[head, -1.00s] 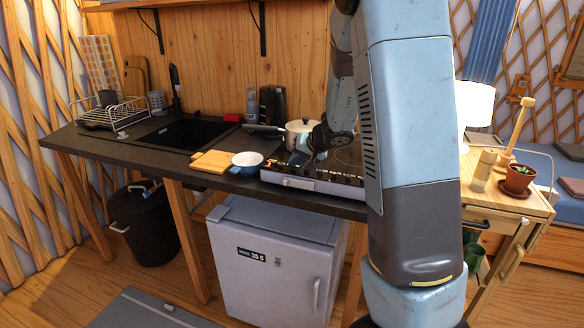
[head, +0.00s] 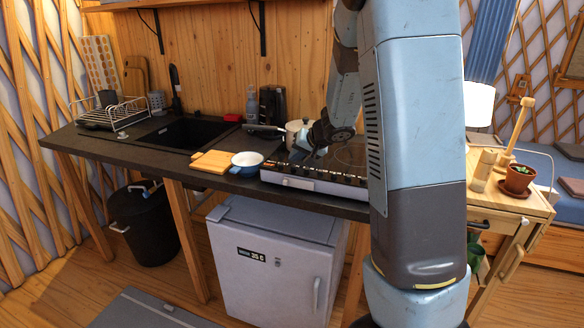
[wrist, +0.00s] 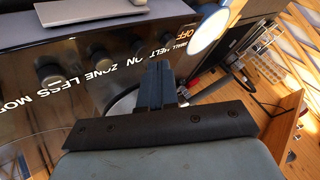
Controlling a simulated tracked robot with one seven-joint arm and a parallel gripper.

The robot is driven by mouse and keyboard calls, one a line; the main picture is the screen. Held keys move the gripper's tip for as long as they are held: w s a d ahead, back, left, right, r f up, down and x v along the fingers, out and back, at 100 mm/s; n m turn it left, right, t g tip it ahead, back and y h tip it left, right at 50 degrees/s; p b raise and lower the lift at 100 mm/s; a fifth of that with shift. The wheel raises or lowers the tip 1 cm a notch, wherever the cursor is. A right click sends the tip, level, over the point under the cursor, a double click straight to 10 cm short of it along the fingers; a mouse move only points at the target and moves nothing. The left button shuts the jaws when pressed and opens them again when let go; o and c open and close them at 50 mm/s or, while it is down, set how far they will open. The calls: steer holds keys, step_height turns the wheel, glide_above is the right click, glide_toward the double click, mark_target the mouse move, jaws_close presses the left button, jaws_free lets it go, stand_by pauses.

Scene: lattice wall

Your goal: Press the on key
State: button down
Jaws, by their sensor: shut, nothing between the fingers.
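The stove (head: 316,185) is a low unit on the counter with a dark glass top and a row of dark knobs along its front. In the wrist view its control panel (wrist: 60,105) carries white lettering and an orange "OFF" label (wrist: 181,36). I cannot clearly pick out the on key; my fingers and hand cover part of the panel. My gripper (head: 298,156) is over the left part of the stove, pointing down. Its fingers (wrist: 155,84) are shut and empty, close to the panel. I cannot tell whether they touch it.
A blue-rimmed bowl (head: 247,160) and a cutting board (head: 212,162) lie left of the stove. In the wrist view, a round pale object (wrist: 208,30) is near the fingers. A small fridge (head: 270,255) stands below the counter.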

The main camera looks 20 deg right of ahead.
mark_target(296, 170)
steer(key=shift+r, duration=0.1)
steer(key=shift+r, duration=2.5)
steer(key=s+a+r+n+g, duration=0.1)
steer(key=s+a+r, duration=0.1)
steer(key=s+r, duration=0.5)
steer(key=s+a+r+n+g, duration=0.1)
steer(key=s+a+r+n, duration=0.15)
steer(key=s, duration=0.85)
steer(key=s+d+h, duration=0.3)
steer(key=s+h, duration=0.1)
steer(key=s, duration=1.4)
steer(key=shift+s+d+r+h, duration=0.2)
steer(key=shift+r+h, duration=0.1)
steer(key=shift+r, duration=0.1)
